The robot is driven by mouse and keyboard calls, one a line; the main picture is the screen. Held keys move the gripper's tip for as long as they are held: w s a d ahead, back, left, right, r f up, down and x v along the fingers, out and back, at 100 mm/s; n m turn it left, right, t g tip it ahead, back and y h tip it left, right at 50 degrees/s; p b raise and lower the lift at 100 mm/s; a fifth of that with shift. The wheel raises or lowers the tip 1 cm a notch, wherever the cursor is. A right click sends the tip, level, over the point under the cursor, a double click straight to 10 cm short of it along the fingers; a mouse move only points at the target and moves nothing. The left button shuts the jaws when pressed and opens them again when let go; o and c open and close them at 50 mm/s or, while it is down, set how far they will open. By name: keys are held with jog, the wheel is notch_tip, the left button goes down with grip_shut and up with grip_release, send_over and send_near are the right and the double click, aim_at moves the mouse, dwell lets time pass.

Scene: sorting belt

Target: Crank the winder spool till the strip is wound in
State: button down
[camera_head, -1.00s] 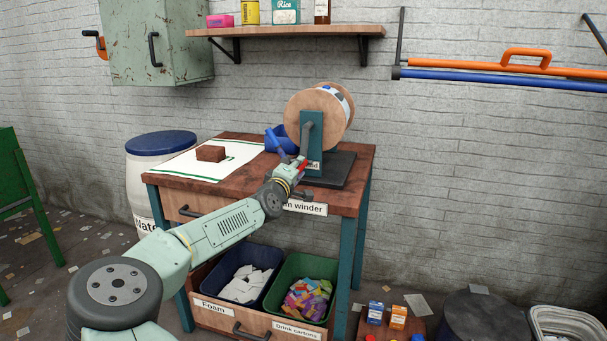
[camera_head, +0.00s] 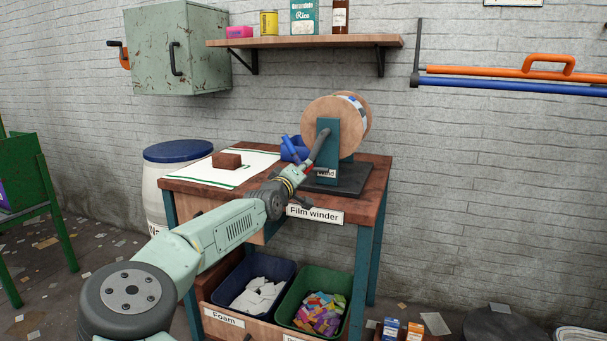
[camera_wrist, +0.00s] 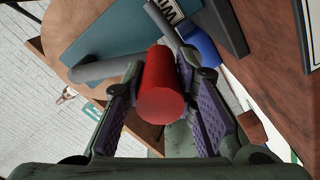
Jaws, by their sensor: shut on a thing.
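The winder spool (camera_head: 328,112) is a wooden-sided reel on a teal post (camera_head: 326,155) with a dark base (camera_head: 345,182), on the table. Its grey crank arm (camera_head: 317,149) slants down and left from the hub. My gripper (camera_head: 293,176) is at the crank's lower end. In the wrist view, my gripper (camera_wrist: 168,115) is shut on the red crank handle (camera_wrist: 162,85), which lies between its purple pads.
A blue container (camera_head: 294,152) stands just left of the post. A shelf (camera_head: 305,42) with packages is above. A blue-lidded barrel (camera_head: 180,150) stands at left.

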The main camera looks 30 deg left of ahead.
jog(key=shift+a, duration=0.1)
dwell(0.3)
jog(key=c, duration=1.3)
grip_release()
